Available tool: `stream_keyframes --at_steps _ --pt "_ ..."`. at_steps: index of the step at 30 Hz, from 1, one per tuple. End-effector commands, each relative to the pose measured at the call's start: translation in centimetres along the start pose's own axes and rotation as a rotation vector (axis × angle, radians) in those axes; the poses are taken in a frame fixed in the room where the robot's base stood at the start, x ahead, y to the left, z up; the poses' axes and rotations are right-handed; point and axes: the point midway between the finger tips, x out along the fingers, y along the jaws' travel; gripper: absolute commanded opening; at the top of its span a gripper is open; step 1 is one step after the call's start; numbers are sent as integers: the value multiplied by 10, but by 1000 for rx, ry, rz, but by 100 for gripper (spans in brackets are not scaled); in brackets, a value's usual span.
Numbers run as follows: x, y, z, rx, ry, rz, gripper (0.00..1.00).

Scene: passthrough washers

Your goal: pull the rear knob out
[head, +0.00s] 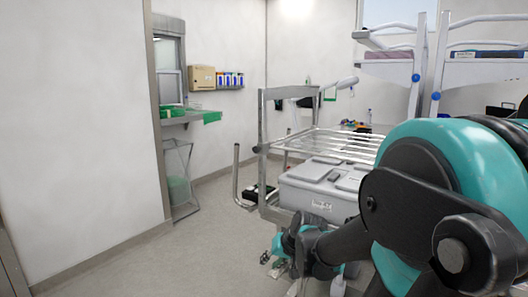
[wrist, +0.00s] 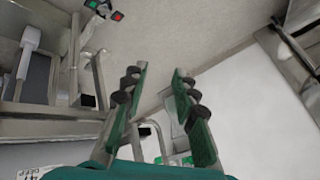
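My gripper (wrist: 160,76) points away from the wrist camera, its two green-padded fingers apart with nothing between them. The fingertips are too small to make out there. I cannot pick out the rear knob for sure in either view. Metal frame parts (wrist: 72,60) stand left of the fingers in the wrist view, apart from them.
A metal rack (head: 345,143) stands over the machine, with an upright post (head: 262,130) at its left. A control box with red and green buttons (wrist: 117,16) shows in the wrist view. The grey floor (head: 150,262) at left is clear.

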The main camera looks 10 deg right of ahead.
Motion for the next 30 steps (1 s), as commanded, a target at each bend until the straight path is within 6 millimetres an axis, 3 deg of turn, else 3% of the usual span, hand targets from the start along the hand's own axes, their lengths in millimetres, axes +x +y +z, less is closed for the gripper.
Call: stream_keyframes --at_steps 1,6,9,13,18,21,24,30 --pt "-1 -10 -28 49 34 -54 19" --pt "-12 -40 -123 222 160 -250 0" --pt "-24 -49 -181 329 239 -359 0" --pt "-45 -49 -257 473 345 -495 0" --pt "-76 -32 -341 645 471 -642 0" --pt "-91 -19 -374 720 525 -704 0" --pt "-100 -10 -396 770 560 -745 0" --pt "-108 -3 -410 807 585 -774 0"
